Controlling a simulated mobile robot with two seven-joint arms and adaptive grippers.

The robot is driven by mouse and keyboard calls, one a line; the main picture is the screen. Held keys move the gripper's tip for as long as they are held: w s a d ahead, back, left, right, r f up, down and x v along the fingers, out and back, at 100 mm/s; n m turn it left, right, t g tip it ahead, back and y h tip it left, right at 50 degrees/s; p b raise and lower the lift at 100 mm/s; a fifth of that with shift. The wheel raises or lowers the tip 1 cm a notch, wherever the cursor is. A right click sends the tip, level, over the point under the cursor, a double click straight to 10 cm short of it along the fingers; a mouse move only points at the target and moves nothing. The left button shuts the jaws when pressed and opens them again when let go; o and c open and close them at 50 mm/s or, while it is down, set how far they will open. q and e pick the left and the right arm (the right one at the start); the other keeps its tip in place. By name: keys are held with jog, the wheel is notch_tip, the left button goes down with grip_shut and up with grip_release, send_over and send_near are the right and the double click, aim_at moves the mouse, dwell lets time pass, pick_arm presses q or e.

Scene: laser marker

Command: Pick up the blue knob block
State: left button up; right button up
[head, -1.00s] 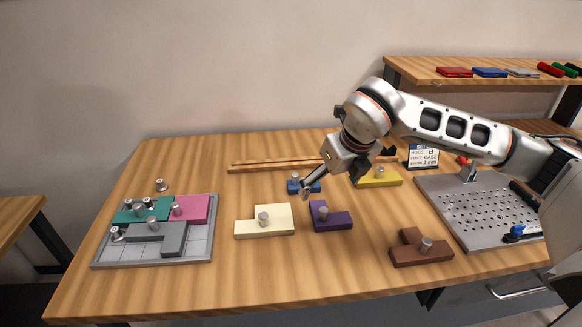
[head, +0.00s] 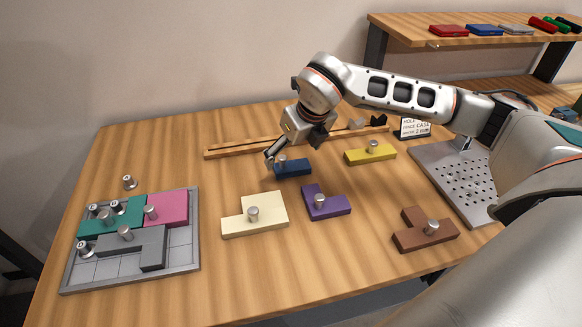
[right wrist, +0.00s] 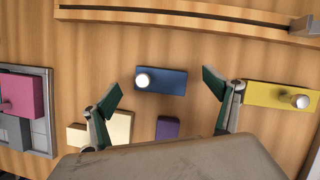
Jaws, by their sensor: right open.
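The blue knob block (head: 294,168) lies on the wooden table with a round silver knob at its left end. It also shows in the right wrist view (right wrist: 168,83), knob at the left. My right gripper (head: 273,157) is at the blue block's knob end in the head view, partly hiding the knob. In the right wrist view my right gripper (right wrist: 161,88) is open, its two green-padded fingers apart on either side of the blue block. Nothing is between the fingertips in its grasp. My left gripper is not in view.
Cream (head: 270,210), purple (head: 332,203), yellow (head: 360,156) and brown (head: 412,238) knob blocks lie nearby. A grey tray (head: 184,262) holds teal, pink and grey blocks at the left. A wooden rail (head: 232,151) runs behind the blue block. A perforated metal plate (head: 450,168) is at the right.

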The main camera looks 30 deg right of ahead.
aim_at(290, 162)
jog(key=x, duration=0.3)
jog(key=shift+s, duration=0.1)
jog(key=c, duration=1.2)
jog(key=shift+r, duration=0.1)
